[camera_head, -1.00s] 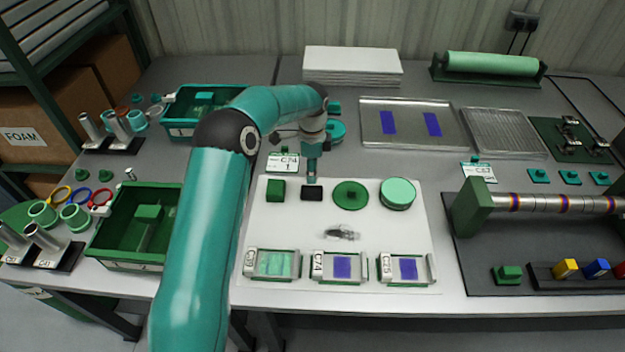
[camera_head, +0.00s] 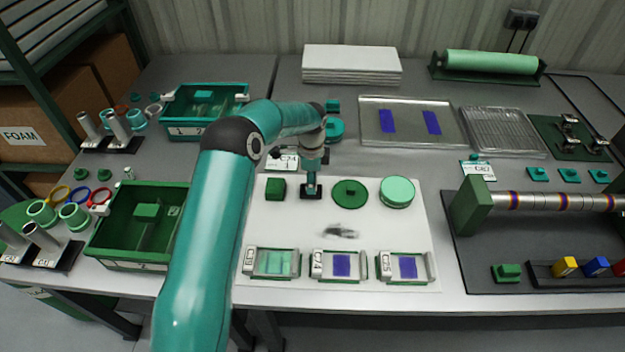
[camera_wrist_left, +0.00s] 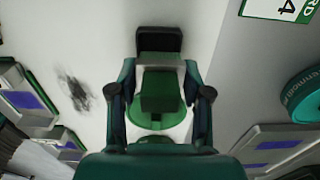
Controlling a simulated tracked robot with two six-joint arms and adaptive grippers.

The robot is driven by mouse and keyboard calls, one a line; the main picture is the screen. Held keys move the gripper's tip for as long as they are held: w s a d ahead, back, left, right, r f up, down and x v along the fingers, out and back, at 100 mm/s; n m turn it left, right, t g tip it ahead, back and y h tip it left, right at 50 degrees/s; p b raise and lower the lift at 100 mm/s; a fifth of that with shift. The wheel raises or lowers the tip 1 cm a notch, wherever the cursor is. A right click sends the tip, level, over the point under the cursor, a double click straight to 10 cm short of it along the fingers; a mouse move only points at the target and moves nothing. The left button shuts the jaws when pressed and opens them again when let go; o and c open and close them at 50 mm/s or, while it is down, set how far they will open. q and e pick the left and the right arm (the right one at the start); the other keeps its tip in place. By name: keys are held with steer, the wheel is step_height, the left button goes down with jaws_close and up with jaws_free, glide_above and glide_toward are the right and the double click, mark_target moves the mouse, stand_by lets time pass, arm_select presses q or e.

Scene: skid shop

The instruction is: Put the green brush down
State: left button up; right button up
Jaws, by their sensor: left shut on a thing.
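In the left wrist view the brush shows as a green block (camera_wrist_left: 160,92) between the two fingers. The brush's underside is hidden. My right gripper is not in view.
A dark smudge (camera_head: 342,231) lies in front, then several slide trays (camera_head: 272,263). A card (camera_head: 284,160) stands behind.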

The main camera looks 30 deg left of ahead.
arm_select(q)
steer(key=shift+f, duration=0.25)
steer(key=o, duration=1)
steer(key=shift+r, duration=0.1)
steer(key=shift+r+p, duration=0.45)
steer(key=shift+r, duration=0.15)
step_height(320, 180, up, 12)
steer(key=shift+s+f+b, duration=0.1)
steer(key=shift+b, duration=0.55)
